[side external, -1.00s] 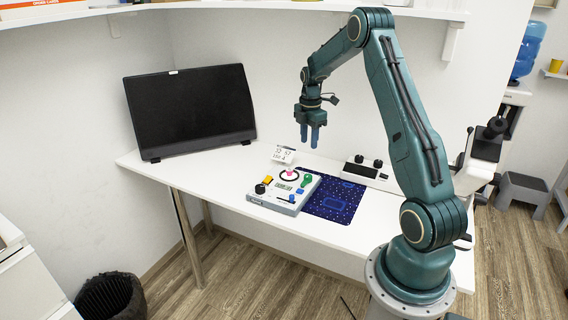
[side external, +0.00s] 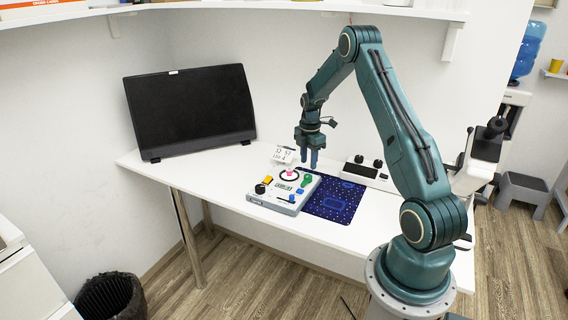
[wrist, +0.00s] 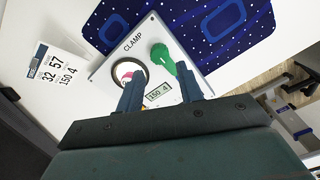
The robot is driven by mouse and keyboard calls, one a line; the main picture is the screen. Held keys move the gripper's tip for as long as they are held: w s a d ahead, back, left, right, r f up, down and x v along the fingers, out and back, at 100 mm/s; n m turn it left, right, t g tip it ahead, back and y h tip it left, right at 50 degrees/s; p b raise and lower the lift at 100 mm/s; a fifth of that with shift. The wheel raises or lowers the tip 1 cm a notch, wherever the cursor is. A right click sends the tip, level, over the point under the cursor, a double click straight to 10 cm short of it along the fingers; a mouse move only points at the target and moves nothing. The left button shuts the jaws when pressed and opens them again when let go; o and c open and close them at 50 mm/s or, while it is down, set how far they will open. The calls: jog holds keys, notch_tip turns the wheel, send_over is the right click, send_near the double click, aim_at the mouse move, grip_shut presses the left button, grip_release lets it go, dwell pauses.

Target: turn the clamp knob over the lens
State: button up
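The control box (side external: 272,203) stands on the white desk; its pale top is marked CLAMP in the wrist view (wrist: 112,64). The green clamp knob (wrist: 162,56) has a rounded end and a tapering arm; it also shows in the side view (side external: 306,180). The lens looks like a black ring (wrist: 147,70) with white and pink inside, left of the knob. A small display (wrist: 158,94) appears to read 150 4. My gripper (side external: 310,165) is above the box, pointing down, fingers apart and empty. In the wrist view my gripper (wrist: 161,68) has its fingertips either side of the knob.
A card (wrist: 60,70) with printed numbers, 32, 57 and 150 4, stands behind the box. A dark blue patterned mat (side external: 332,205) lies right of it. A black monitor (side external: 190,105) stands at the back left. The desk's left part is clear.

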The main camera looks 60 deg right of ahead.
aim_at(308, 175)
jog(key=shift+f, duration=3.05)
